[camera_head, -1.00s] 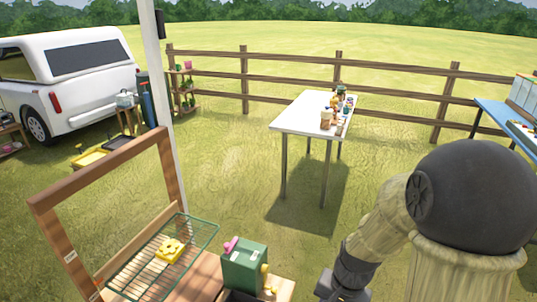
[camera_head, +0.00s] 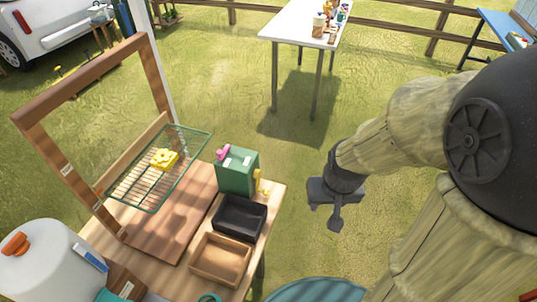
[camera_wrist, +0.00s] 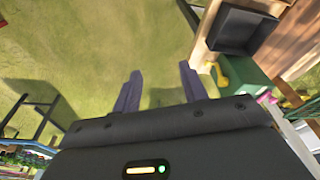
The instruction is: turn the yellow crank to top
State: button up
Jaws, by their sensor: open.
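The yellow crank (camera_head: 260,184) is on the right side of a green box (camera_head: 237,171) at the far end of the wooden workbench. A pink part (camera_head: 222,153) is on the box's upper left. In the wrist view the yellow crank (camera_wrist: 222,76) shows right of my gripper (camera_wrist: 159,82), beside the green box (camera_wrist: 246,78). My gripper is open and empty, with grass between its fingers. In the head view my gripper (camera_head: 335,218) hangs right of the bench, apart from the crank. The crank's exact angle is too small to tell.
A black tray (camera_head: 239,216) and a brown tray (camera_head: 220,259) sit in front of the box. A wire rack (camera_head: 190,148) with a yellow block (camera_head: 164,159) is at left, by a wooden frame (camera_head: 72,82). Open grass lies right of the bench.

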aim_at(271, 199)
notch_tip(271, 199, down, 15)
jog(key=w+a+m+g+y+b, duration=0.1)
jog(key=m+g+y+b, duration=0.45)
jog(key=m+y, duration=0.35)
jog(key=w+d+f+m+t+y+b, duration=0.5)
jog(key=w+m+t, duration=0.5)
jog(key=m, duration=0.3)
notch_tip(271, 199, down, 4)
jog(key=w+y+b, duration=0.1)
jog(key=y, duration=0.1)
jog(key=shift+w+r+y, duration=0.2)
jog(key=shift+w+y, duration=0.1)
jog(key=shift+w, duration=0.05)
jog(key=p+x, duration=0.1)
jog(key=x, duration=1.6)
jog(key=shift+a+p, duration=0.15)
jog(key=shift+p, duration=0.25)
grip_shut()
